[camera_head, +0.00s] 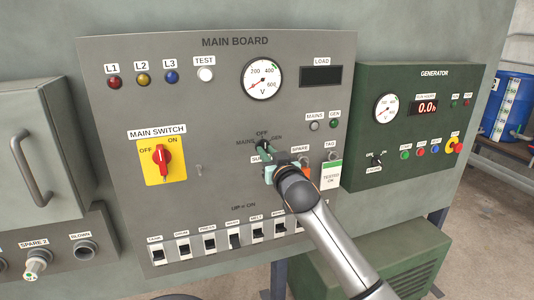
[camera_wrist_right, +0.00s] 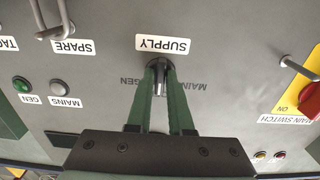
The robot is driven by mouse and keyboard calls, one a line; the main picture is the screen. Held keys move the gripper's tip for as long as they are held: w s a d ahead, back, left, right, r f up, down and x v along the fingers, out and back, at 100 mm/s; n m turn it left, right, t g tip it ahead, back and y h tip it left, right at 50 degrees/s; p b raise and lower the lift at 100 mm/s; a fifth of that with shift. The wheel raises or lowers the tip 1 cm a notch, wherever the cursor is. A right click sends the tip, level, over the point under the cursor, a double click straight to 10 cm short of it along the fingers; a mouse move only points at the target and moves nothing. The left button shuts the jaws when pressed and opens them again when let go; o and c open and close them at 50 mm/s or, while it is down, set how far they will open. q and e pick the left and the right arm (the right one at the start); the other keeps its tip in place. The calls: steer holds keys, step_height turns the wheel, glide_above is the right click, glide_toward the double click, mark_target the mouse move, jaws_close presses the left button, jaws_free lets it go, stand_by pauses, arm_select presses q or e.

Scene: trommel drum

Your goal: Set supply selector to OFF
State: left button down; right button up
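The supply selector (camera_wrist_right: 160,78) is a small dark knob on the main board (camera_head: 225,75), between its MAINS and GEN marks, with OFF printed above it in the head view. In the right wrist view the board appears upside down. My right gripper (camera_wrist_right: 160,72) has its two green fingertips on either side of the knob, close against it, and looks shut on it. My left gripper is out of view.
A red main switch (camera_head: 162,158) on a yellow plate is left of the selector. A tag (camera_head: 331,175) hangs to the right, near the green generator panel (camera_head: 418,130). A row of breakers (camera_head: 209,241) lies below. A grey box (camera_head: 40,150) with a handle stands at left.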

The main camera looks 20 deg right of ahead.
steer(key=o, duration=0.4)
steer(key=shift+c, duration=0.2)
steer(key=s, duration=1.2)
steer(key=shift+s+d+b, duration=0.25)
steer(key=shift+b, duration=0.15)
